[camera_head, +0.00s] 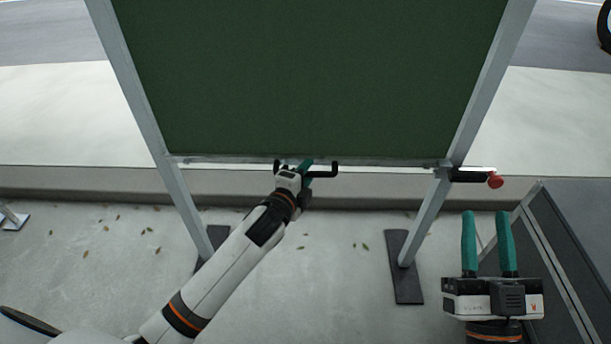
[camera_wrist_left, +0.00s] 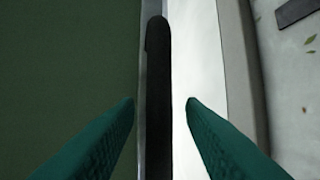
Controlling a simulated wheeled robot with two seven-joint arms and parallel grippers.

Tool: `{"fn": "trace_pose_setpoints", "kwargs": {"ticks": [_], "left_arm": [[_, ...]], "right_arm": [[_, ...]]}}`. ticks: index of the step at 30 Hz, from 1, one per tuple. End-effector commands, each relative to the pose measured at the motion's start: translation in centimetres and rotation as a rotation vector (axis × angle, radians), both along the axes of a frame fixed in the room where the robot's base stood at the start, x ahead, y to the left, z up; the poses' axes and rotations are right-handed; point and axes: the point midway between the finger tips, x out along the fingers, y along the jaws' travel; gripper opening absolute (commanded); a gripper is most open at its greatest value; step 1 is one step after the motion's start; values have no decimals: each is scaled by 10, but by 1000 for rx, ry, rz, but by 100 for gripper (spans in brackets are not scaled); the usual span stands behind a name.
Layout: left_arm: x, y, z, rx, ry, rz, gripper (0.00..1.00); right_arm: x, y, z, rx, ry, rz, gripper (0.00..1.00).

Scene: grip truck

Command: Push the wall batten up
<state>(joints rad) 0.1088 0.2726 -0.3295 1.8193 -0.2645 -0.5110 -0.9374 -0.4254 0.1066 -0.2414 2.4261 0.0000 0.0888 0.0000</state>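A large dark green panel (camera_head: 310,80) stands in a grey metal frame and appears to be the wall batten. A black handle (camera_head: 324,174) sits at its bottom edge; it also shows in the left wrist view as a long dark bar (camera_wrist_left: 158,100). My left gripper (camera_head: 300,166) is at the handle. In the left wrist view its teal fingers lie on either side of the bar, with a gap on each side. My right gripper (camera_head: 486,214) is open and empty at the lower right, apart from the panel.
A black lever with a red knob (camera_head: 495,181) sticks out from the right frame post. Dark feet (camera_head: 404,268) carry the posts on the pale concrete floor. A dark flat panel with a metal edge (camera_head: 570,270) lies at the right, close to my right gripper. Leaves dot the floor.

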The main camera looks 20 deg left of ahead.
Motion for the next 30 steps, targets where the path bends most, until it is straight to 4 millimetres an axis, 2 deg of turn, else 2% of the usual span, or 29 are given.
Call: {"fn": "trace_pose_setpoints", "kwargs": {"ticks": [11, 15, 17, 18, 28, 30], "left_arm": [[3, 0, -1, 0, 0, 0, 34], [3, 0, -1, 0, 0, 0, 12], [3, 0, -1, 0, 0, 0, 2], [3, 0, -1, 0, 0, 0, 0], [5, 0, 1, 1, 1, 0, 0], [7, 0, 3, 1, 1, 0, 0]], "right_arm": [[-2, 0, 4, 7, -25, 1, 36], [-2, 0, 3, 7, -25, 1, 36], [-2, 0, 3, 7, -25, 1, 36], [-2, 0, 3, 7, -24, 1, 36], [-1, 0, 3, 4, -12, 1, 36], [2, 0, -3, -9, 32, -3, 36]]}}
